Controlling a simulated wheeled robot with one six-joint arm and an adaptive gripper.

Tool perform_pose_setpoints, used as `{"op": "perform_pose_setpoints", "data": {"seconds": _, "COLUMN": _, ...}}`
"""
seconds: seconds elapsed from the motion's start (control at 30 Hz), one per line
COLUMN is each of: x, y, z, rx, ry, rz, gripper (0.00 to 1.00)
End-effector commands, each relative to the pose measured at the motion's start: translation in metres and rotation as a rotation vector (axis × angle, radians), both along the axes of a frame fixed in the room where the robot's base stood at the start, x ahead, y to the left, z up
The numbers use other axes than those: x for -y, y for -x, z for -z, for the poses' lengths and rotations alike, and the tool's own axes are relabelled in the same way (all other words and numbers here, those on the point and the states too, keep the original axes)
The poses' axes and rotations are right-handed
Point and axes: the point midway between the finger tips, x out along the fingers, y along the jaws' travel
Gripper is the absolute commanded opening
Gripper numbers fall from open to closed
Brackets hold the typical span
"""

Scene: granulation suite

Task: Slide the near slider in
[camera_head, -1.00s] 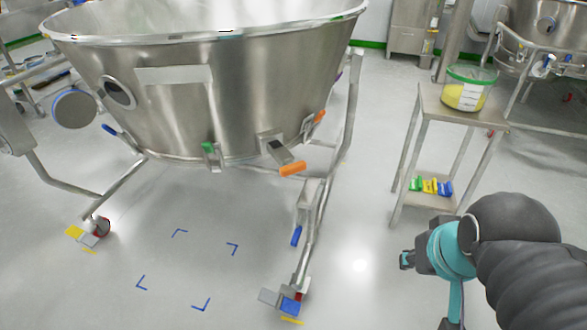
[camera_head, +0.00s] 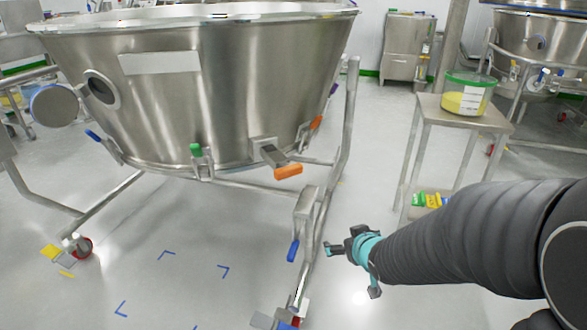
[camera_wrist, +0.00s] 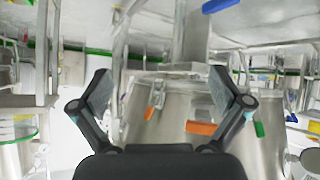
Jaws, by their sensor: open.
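A large steel bowl (camera_head: 225,105) hangs in a trolley frame. On the frame's right post is a steel box (camera_head: 306,203) with a blue handle (camera_head: 293,250) hanging below it. An orange-handled lever (camera_head: 287,171) sticks out from the bowl's lower rim. No part is labelled as the near slider, so I cannot tell which it is. My gripper (camera_head: 334,248) is open and empty, right of the blue handle and apart from it. In the wrist view, which is upside down, the blue handle (camera_wrist: 220,5) and orange lever (camera_wrist: 201,128) show beyond my open fingers (camera_wrist: 160,92).
A steel side table (camera_head: 455,115) with a green-lidded tub (camera_head: 469,93) stands at the right. Coloured pieces (camera_head: 430,200) lie on its lower shelf. The frame's right post (camera_head: 347,120) stands close to my gripper. Blue corner marks (camera_head: 166,254) lie on clear floor under the bowl.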

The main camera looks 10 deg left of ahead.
Motion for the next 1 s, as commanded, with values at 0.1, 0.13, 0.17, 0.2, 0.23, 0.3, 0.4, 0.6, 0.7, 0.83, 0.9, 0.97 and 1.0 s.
{"op": "perform_pose_setpoints", "data": {"seconds": 0.1, "x": -0.027, "y": -0.016, "z": -0.015, "rx": 0.138, "ry": -0.091, "rz": -0.083, "gripper": 1.00}}
{"op": "perform_pose_setpoints", "data": {"seconds": 0.13, "x": -0.034, "y": -0.018, "z": -0.023, "rx": 0.177, "ry": -0.118, "rz": -0.105, "gripper": 1.00}}
{"op": "perform_pose_setpoints", "data": {"seconds": 0.17, "x": -0.040, "y": -0.020, "z": -0.032, "rx": 0.216, "ry": -0.144, "rz": -0.125, "gripper": 1.00}}
{"op": "perform_pose_setpoints", "data": {"seconds": 0.2, "x": -0.048, "y": -0.022, "z": -0.045, "rx": 0.268, "ry": -0.180, "rz": -0.154, "gripper": 1.00}}
{"op": "perform_pose_setpoints", "data": {"seconds": 0.23, "x": -0.053, "y": -0.022, "z": -0.054, "rx": 0.305, "ry": -0.208, "rz": -0.172, "gripper": 1.00}}
{"op": "perform_pose_setpoints", "data": {"seconds": 0.3, "x": -0.064, "y": -0.021, "z": -0.075, "rx": 0.381, "ry": -0.265, "rz": -0.214, "gripper": 1.00}}
{"op": "perform_pose_setpoints", "data": {"seconds": 0.4, "x": -0.074, "y": -0.018, "z": -0.097, "rx": 0.459, "ry": -0.333, "rz": -0.256, "gripper": 1.00}}
{"op": "perform_pose_setpoints", "data": {"seconds": 0.6, "x": -0.082, "y": -0.016, "z": -0.117, "rx": 0.522, "ry": -0.402, "rz": -0.282, "gripper": 1.00}}
{"op": "perform_pose_setpoints", "data": {"seconds": 0.7, "x": -0.086, "y": -0.022, "z": -0.117, "rx": 0.520, "ry": -0.407, "rz": -0.281, "gripper": 1.00}}
{"op": "perform_pose_setpoints", "data": {"seconds": 0.83, "x": -0.097, "y": -0.037, "z": -0.116, "rx": 0.518, "ry": -0.406, "rz": -0.280, "gripper": 1.00}}
{"op": "perform_pose_setpoints", "data": {"seconds": 0.9, "x": -0.104, "y": -0.048, "z": -0.116, "rx": 0.519, "ry": -0.406, "rz": -0.280, "gripper": 1.00}}
{"op": "perform_pose_setpoints", "data": {"seconds": 0.97, "x": -0.111, "y": -0.057, "z": -0.116, "rx": 0.519, "ry": -0.406, "rz": -0.281, "gripper": 1.00}}
{"op": "perform_pose_setpoints", "data": {"seconds": 1.0, "x": -0.116, "y": -0.062, "z": -0.116, "rx": 0.518, "ry": -0.405, "rz": -0.281, "gripper": 1.00}}
